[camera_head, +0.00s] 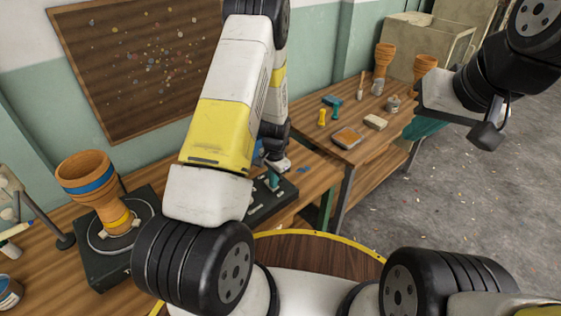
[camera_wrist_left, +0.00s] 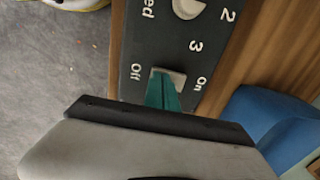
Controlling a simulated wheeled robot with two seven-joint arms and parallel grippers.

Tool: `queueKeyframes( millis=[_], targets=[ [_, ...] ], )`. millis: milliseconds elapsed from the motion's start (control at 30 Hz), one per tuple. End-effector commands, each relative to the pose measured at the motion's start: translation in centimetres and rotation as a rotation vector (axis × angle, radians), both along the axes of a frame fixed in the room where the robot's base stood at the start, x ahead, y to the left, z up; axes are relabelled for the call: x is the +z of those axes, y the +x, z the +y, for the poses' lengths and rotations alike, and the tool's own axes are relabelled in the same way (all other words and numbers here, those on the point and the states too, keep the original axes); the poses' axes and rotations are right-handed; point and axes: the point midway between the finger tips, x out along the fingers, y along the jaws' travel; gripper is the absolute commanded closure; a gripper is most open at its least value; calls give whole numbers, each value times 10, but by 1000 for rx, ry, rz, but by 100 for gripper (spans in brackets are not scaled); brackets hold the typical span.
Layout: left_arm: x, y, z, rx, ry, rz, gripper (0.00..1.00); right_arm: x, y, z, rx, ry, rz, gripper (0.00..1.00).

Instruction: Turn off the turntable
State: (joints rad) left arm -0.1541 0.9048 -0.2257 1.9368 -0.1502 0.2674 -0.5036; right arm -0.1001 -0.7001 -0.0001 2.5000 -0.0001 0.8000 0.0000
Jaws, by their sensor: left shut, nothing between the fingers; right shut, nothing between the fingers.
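The turntable (camera_head: 94,248) is a dark square base with a round disc, on the left bench. The dark control panel (camera_head: 286,195) lies on the bench to its right and fills the middle of the left wrist view (camera_wrist_left: 137,42). Its teal switch lever (camera_head: 272,181) stands between the printed "Off" and "On" in the left wrist view (camera_wrist_left: 162,90); its lower end is hidden by my gripper, so its tilt is unclear. My left gripper (camera_head: 277,164) is shut and empty, close by the lever; contact is unclear. My right gripper (camera_head: 487,137) is shut and empty over the floor.
A goblet drum (camera_head: 104,190) with a blue band stands upright on the turntable. A round dial (camera_wrist_left: 187,8) is beside the switch. A second bench (camera_head: 365,150) holds tools, blocks and two more drums. A blue object (camera_wrist_left: 262,120) is near the panel. Floor at right is clear.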

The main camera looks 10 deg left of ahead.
Motion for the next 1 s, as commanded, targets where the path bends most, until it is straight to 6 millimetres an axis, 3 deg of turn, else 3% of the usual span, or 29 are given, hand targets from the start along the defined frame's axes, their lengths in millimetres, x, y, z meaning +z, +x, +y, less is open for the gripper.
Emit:
queueKeyframes(
  millis=[33,400,800,1000],
  targets=[
    [-9,-6,-3,-2,-4,13,100,0,0,0,0,0,0,100],
    [-9,-6,-3,-3,-6,13,100,0,0,0,0,0,0,100],
    [-6,6,11,-1,-4,10,100,0,0,0,0,0,0,100],
    [9,10,11,0,-2,4,100,0,0,0,0,0,0,100]
  ],
)
